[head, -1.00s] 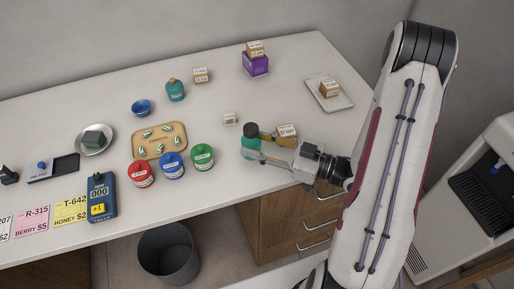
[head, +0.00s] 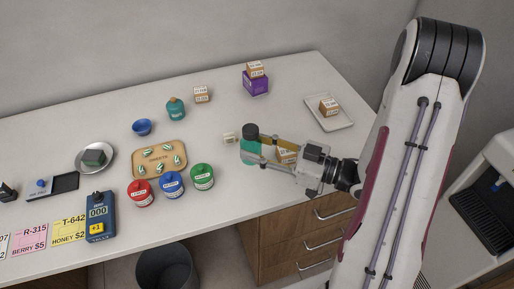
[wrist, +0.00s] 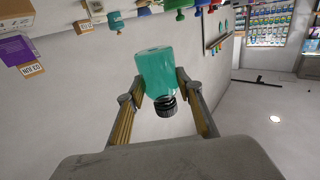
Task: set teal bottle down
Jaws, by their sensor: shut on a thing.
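The teal bottle (head: 251,148) with a dark cap is held between the fingers of my gripper (head: 257,146) at the right part of the counter. It looks roughly upright in the head view. In the wrist view the teal bottle (wrist: 155,75) sits between both fingertips, with its black cap toward the lower edge of the picture. My gripper (wrist: 160,88) is shut on it. Whether its base touches the counter (head: 225,110) I cannot tell. A second teal bottle (head: 176,107) stands farther back, by the blue bowl.
Red (head: 140,193), blue (head: 172,185) and green (head: 202,177) jars stand to the left. A tray (head: 343,119) with a box is at right.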

